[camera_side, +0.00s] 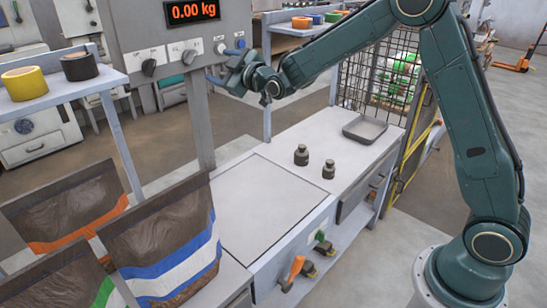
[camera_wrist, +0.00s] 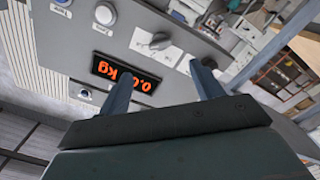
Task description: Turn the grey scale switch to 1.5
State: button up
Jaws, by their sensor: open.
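The grey scale switch (camera_side: 189,56) is on the upright grey panel, below the lit display (camera_side: 192,11) reading 0.00 kg. It has a white scale plate, too small to read, so I cannot tell its setting. In the wrist view the switch (camera_wrist: 160,41) shows beyond my gripper, between the lines of the two fingers. My gripper (camera_wrist: 166,76) is open and empty, its fingers apart and not visibly touching the switch. In the side view my gripper (camera_side: 222,77) is in front of the panel, below and right of the switch.
A black knob (camera_side: 148,67) is left of the switch; in the wrist view my right finger is close to its image. A white button (camera_side: 220,48) and a blue one (camera_side: 240,43) are to the right. Two weights (camera_side: 301,155) and a tray (camera_side: 366,129) stand on the bench below.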

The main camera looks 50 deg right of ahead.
aim_at(194, 58)
jog(key=shift+w, duration=6.2)
jog(key=c, duration=1)
